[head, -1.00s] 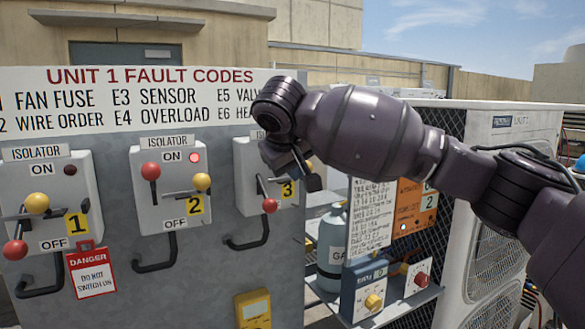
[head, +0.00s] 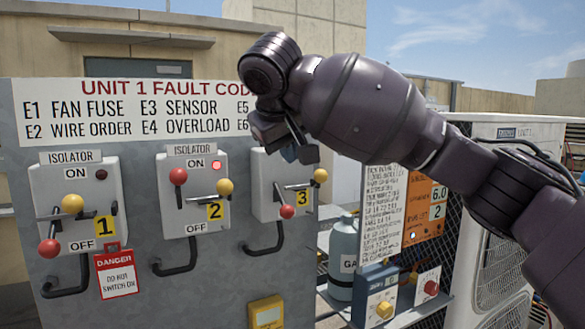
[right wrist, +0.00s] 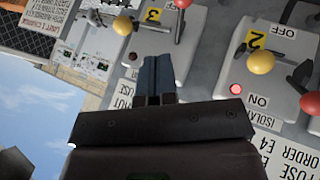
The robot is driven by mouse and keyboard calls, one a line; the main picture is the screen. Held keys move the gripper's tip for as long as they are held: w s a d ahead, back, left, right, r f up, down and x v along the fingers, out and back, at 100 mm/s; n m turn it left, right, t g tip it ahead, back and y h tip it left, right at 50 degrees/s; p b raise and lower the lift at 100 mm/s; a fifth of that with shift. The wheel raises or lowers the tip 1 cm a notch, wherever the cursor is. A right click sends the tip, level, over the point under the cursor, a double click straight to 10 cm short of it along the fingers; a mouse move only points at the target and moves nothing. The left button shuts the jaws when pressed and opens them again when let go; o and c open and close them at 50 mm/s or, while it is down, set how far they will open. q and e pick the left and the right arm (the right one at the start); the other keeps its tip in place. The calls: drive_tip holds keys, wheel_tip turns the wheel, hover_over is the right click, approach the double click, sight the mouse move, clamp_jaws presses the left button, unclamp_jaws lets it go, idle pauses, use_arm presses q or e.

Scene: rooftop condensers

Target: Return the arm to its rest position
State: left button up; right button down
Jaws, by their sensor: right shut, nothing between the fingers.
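My right arm comes in from the right in the head view. Its right gripper (head: 302,153) is shut and empty, in front of the top of isolator 3 (head: 262,195), hiding its upper part and label. The right wrist view shows its two fingers (right wrist: 157,72) together with the panel behind them. Isolator 3's red-knobbed lever (head: 288,211) points down. Its yellow knob (head: 320,175) is clear of the gripper. My left gripper is not in view.
Isolator 2 (head: 172,210) has its red knob up near ON and a lit red lamp (head: 217,166). Isolator 1 (head: 42,195) has its red knob down by OFF, with a danger tag (head: 117,275). A gas cylinder (head: 343,250) and condenser unit (head: 497,260) stand right.

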drive_tip(key=shift+s+r, duration=0.15)
drive_tip(key=shift+r, duration=0.05)
